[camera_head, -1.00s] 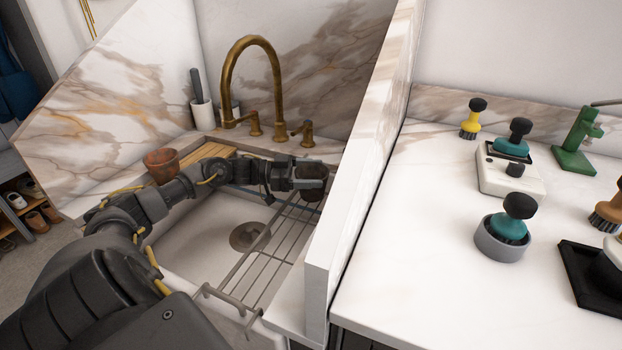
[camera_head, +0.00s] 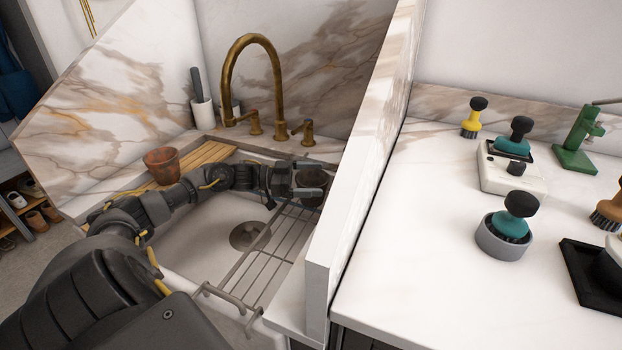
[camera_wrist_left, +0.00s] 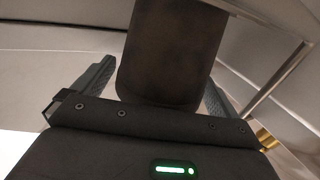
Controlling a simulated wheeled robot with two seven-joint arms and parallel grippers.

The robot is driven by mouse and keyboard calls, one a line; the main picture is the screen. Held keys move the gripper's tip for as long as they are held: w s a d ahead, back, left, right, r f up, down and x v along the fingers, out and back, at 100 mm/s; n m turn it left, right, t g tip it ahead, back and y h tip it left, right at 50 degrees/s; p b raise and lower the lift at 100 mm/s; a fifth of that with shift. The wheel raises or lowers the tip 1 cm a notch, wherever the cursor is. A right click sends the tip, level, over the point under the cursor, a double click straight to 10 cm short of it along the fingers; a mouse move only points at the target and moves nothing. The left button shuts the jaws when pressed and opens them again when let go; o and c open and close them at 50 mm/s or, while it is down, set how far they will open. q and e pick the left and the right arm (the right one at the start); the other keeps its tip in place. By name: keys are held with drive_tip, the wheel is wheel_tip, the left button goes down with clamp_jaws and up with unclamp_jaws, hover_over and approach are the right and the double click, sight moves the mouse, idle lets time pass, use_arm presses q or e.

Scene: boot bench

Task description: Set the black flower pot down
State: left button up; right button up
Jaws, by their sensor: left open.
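The black flower pot (camera_head: 313,183) is at the far right end of the wire rack (camera_head: 262,255) over the sink. It looks upright, but my gripper partly hides it and its base is hard to see. My left gripper (camera_head: 300,184) is open, with its fingers around the pot's near side. In the left wrist view the dark pot (camera_wrist_left: 172,50) fills the space between the spread fingers of the left gripper (camera_wrist_left: 158,85), with gaps at both sides. My right gripper is out of view.
A terracotta pot (camera_head: 162,165) stands left of the sink by a wooden slatted board (camera_head: 205,158). A brass faucet (camera_head: 252,85) rises behind. A white partition (camera_head: 345,215) borders the sink on the right, with brushes on the counter (camera_head: 420,270) beyond.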

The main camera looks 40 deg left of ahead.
use_arm(q)
drive_tip(key=shift+r, duration=0.4)
drive_tip(key=v, duration=0.6)
drive_tip(key=shift+s+a+f, duration=0.1)
drive_tip(key=shift+s+a, duration=0.4)
drive_tip(key=shift+a, duration=0.1)
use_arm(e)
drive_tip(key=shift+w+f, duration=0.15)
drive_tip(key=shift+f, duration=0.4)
